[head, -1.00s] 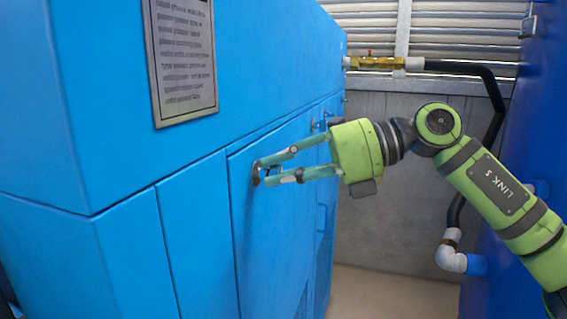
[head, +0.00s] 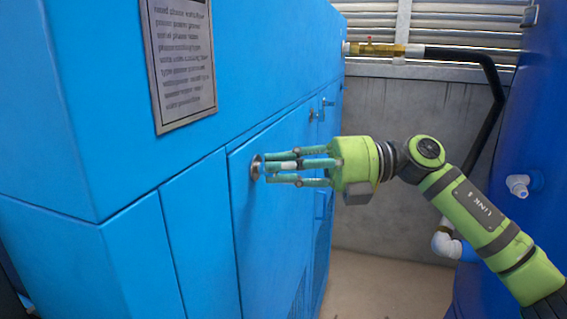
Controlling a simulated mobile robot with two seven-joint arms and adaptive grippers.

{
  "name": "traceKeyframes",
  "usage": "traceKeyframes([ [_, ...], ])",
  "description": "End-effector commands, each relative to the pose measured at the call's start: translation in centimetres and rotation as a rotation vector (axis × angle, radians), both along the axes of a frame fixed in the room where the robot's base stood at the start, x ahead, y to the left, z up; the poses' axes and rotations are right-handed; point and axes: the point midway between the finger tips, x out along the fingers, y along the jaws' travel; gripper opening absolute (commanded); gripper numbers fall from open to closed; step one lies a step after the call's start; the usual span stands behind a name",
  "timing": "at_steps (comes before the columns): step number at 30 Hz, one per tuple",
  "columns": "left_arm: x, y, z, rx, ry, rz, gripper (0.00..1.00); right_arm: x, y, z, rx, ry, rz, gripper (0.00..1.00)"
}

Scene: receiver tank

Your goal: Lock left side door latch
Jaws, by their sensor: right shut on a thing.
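The blue side door (head: 275,215) of the cabinet is closed flush with its panel. Its small dark latch (head: 256,167) sits near the door's left edge, partly hidden by fingertips. My right gripper (head: 267,168) reaches in from the right, its green fingers level and close together, shut on the latch. The latch's exact turn angle is hard to see behind the fingers. My left gripper is not in view.
Two small latches (head: 324,107) sit farther along the cabinet. A metal text plate (head: 180,58) is above the door. A brass valve (head: 380,49) with a black pipe is at the back. A blue tank (head: 530,130) stands on the right, leaving a narrow aisle.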

Motion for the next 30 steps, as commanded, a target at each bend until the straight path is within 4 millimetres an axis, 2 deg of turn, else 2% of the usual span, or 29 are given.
traceKeyframes([
  [1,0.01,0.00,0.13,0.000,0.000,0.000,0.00,0.13,-0.15,0.62,0.017,0.011,-0.007,0.00],
  [20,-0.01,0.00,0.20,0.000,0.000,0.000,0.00,0.15,-0.19,0.70,0.033,0.053,-0.009,0.00],
  [21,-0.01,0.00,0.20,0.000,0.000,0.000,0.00,0.15,-0.19,0.71,0.033,0.053,-0.009,0.33],
  [22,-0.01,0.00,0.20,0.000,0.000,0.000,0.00,0.16,-0.18,0.70,0.033,0.053,-0.009,0.40],
  [30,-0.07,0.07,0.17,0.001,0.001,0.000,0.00,0.12,-0.11,0.33,0.026,0.053,-0.006,0.40],
])
